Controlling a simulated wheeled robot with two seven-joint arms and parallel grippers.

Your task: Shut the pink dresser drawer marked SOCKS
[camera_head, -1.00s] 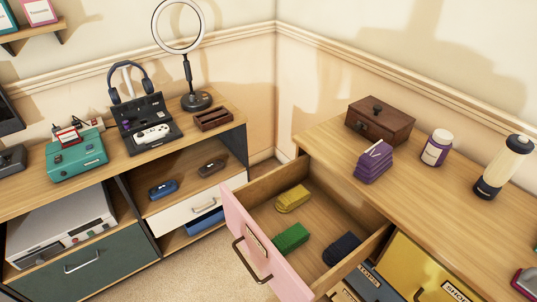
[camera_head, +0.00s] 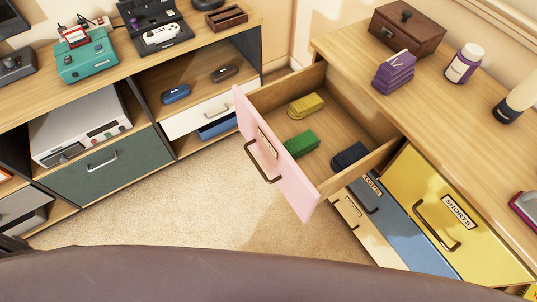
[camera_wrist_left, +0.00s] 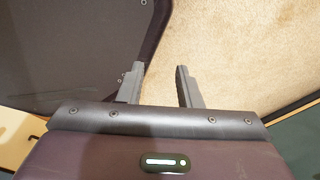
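The pink drawer (camera_head: 277,156) is pulled far out of the wooden dresser at the right in the head view. Its front carries a label plate, too slanted to read, and a dark bar handle (camera_head: 262,164). Folded yellow (camera_head: 306,105), green (camera_head: 301,144) and dark (camera_head: 348,157) bundles lie inside it. My left gripper (camera_wrist_left: 160,80) shows in the left wrist view with its two fingers apart and nothing between them, above the carpet. It is apart from the drawer, which that view does not show. My right gripper is in neither view.
A brown box (camera_head: 406,27), purple stack (camera_head: 394,72) and purple jar (camera_head: 464,63) stand on the dresser top. Bare carpet (camera_head: 185,212) lies before the drawer.

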